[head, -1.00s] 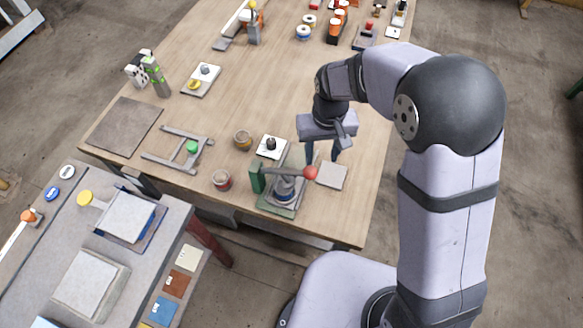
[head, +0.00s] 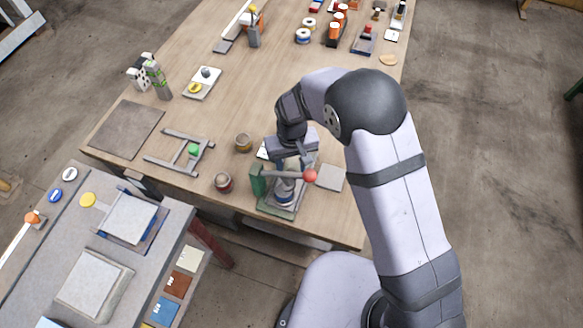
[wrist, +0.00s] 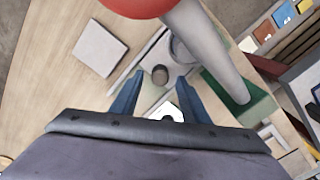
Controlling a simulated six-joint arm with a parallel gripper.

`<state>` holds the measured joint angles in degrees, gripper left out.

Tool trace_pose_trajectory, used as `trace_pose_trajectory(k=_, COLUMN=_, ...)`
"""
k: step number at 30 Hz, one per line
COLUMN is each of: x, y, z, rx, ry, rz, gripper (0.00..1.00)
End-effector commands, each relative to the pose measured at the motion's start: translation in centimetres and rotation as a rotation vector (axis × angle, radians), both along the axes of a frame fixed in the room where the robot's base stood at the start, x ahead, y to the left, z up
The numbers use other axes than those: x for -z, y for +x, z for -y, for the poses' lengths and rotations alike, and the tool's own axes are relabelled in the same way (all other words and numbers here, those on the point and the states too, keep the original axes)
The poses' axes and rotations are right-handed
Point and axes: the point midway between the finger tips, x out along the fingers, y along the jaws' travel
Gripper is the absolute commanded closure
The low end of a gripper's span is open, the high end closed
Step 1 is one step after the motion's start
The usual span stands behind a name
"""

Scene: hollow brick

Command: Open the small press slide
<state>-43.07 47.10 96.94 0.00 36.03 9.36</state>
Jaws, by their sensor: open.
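In the wrist view the ball (wrist: 140,6) and the grey lever (wrist: 205,50) cross the top, close to the camera. A dark round knob (wrist: 160,75) stands on a pale grey strip, which seems to be the press slide. My gripper (head: 292,168) is open and points down just behind the lever. In the wrist view its blue fingers (wrist: 159,86) are apart, near the knob; contact cannot be told.
A pale square plate (head: 330,177) lies right of the press. Two small round jars (head: 224,182) and a grey frame with a green knob (head: 193,149) are to the left.

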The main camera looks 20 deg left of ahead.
Motion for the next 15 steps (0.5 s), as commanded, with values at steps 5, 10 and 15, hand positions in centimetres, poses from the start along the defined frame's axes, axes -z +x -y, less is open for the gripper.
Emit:
trace_pose_trajectory(k=5, x=1.5, y=0.0, z=0.0, rx=0.000, ry=0.000, rz=0.000, gripper=0.58)
trace_pose_trajectory(k=10, x=2.2, y=0.0, z=0.0, rx=0.000, ry=0.001, rz=0.001, gripper=0.58)
trace_pose_trajectory(k=15, x=2.4, y=0.0, z=0.0, rx=0.000, ry=0.001, rz=0.002, gripper=0.58)
